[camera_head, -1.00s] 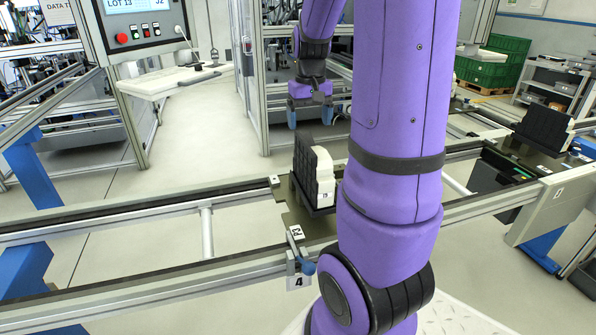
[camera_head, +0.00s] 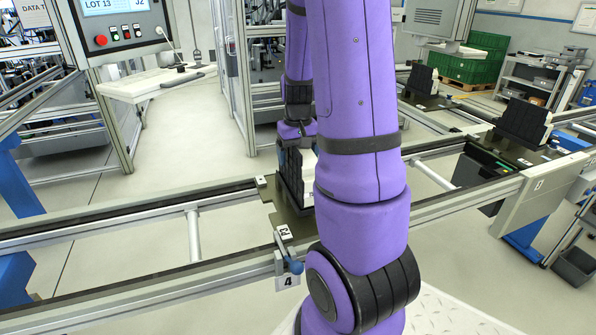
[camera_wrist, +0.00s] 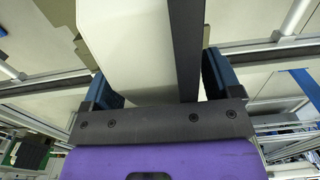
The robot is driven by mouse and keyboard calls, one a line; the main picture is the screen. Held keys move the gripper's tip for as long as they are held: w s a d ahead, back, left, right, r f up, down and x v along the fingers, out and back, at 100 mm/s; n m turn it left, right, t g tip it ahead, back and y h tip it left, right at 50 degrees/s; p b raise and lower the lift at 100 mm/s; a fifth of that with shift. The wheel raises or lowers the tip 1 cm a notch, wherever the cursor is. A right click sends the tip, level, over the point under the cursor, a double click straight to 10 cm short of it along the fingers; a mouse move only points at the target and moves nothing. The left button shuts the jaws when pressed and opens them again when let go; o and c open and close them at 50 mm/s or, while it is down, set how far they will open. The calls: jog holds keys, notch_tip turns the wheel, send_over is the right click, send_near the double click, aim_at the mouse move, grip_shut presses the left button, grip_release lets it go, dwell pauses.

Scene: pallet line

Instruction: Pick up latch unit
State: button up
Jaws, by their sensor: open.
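The latch unit (camera_head: 293,178), a white block with a black plate, stands upright in a holder on the pallet (camera_head: 290,219) at station 4. My purple arm hides its right part in the head view. My gripper (camera_head: 297,135) is down at the top of the unit. In the wrist view, the blue fingers of my gripper (camera_wrist: 163,78) stand apart, one on each side of the unit. The white body (camera_wrist: 128,45) and black plate (camera_wrist: 187,45) lie between them. Gaps seem to show beside the fingers; contact is not clear.
Two more black-and-white units, one nearer (camera_head: 523,122) and one farther (camera_head: 421,79), stand on the line at the right. Conveyor rails (camera_head: 130,212) run across the front. A control panel (camera_head: 122,25) hangs at upper left. Green crates (camera_head: 470,66) stand at the back.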

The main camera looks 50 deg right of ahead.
jog(key=c, duration=1.5)
jog(key=shift+r, duration=0.1)
